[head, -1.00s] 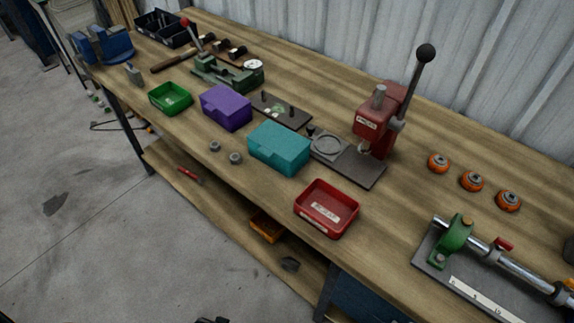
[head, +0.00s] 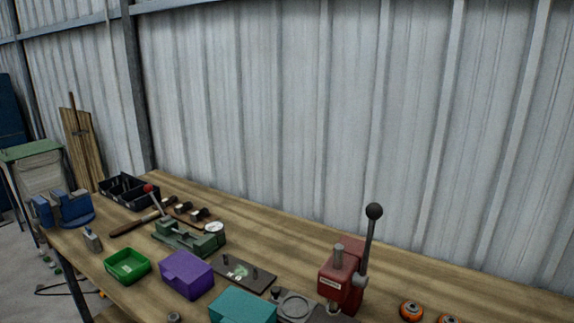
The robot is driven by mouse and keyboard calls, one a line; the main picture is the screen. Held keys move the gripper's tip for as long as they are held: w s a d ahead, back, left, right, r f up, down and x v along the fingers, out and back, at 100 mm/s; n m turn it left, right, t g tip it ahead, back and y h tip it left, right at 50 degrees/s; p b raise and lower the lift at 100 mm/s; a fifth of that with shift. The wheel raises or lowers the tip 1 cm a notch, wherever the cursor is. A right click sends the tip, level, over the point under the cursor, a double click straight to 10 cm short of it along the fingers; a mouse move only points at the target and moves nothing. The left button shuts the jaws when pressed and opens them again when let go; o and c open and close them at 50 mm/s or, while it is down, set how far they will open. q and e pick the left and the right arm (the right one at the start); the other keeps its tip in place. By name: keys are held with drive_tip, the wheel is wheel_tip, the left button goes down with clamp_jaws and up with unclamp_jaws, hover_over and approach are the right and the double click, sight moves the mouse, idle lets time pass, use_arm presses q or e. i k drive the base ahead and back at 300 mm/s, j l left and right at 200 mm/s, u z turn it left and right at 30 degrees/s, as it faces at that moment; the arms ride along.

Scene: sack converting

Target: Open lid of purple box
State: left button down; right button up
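The purple box (head: 187,275) sits on the wooden workbench (head: 290,247), toward the left. Its lid appears shut. It stands between a green open tray (head: 127,265) on its left and a teal box (head: 242,306) on its right. A dark plate with pins (head: 245,273) lies just behind and to its right. Neither of my grippers shows in the head view.
A green lever tool (head: 188,236) stands behind the purple box. A red press (head: 341,280) with a tall black-knobbed lever stands to the right. A blue vise (head: 64,208) and a black bin (head: 129,191) are at the far left. A corrugated wall (head: 330,110) runs behind the bench.

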sight(182, 264)
drive_tip(key=j, duration=0.9)
drive_tip(key=k+j, duration=0.1)
drive_tip(key=j, duration=0.85)
drive_tip(key=k+j, duration=0.1)
drive_tip(key=j, duration=1.7)
drive_tip(key=k+j, duration=0.1)
drive_tip(key=j, duration=0.8)
drive_tip(key=z, duration=0.05)
